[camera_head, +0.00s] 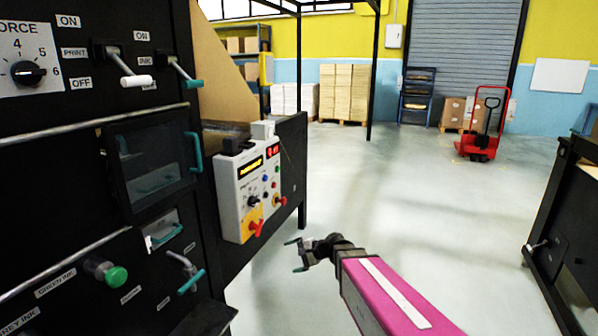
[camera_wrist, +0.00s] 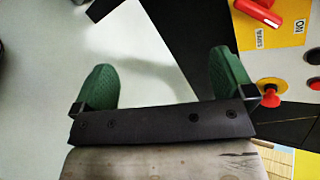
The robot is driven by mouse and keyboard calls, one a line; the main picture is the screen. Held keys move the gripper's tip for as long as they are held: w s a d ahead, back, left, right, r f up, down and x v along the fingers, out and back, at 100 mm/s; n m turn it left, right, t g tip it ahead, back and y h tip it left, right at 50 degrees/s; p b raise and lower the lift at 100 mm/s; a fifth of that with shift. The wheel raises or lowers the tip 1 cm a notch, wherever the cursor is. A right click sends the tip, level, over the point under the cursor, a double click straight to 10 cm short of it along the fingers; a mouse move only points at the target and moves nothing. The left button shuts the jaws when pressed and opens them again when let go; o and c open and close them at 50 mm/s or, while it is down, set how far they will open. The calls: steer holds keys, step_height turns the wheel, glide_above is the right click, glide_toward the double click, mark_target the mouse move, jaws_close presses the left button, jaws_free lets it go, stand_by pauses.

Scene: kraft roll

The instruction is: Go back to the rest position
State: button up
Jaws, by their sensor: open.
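My gripper (camera_head: 297,254) is at the end of my magenta arm, low in the middle of the head view. It is open and empty, in front of the lower right side of the grey control box. In the wrist view its two green fingers (camera_wrist: 165,85) stand wide apart with pale floor between them. The control box (camera_head: 247,190) has lit displays, several knobs, a red-and-yellow switch and red buttons.
The black machine (camera_head: 95,130) fills the left, with levers, a dark window and a green knob (camera_head: 113,275). Another dark machine (camera_head: 565,230) stands at the right edge. A red pallet truck (camera_head: 478,145) and stacked pallets (camera_head: 344,92) are far back. The floor between is clear.

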steer(key=s+d+f+n+g+h, duration=0.1)
steer(key=s+d+f+n+h, duration=0.1)
steer(key=s+d+h, duration=0.4)
steer(key=s+d+f+n+g+h, duration=0.1)
steer(key=s+d+n+h, duration=0.4)
steer(key=d, duration=1)
steer(key=shift+s+d+f+n+g+h, duration=0.15)
steer(key=shift+s+f+n+g+h, duration=0.2)
steer(key=shift+s+f+h, duration=0.35)
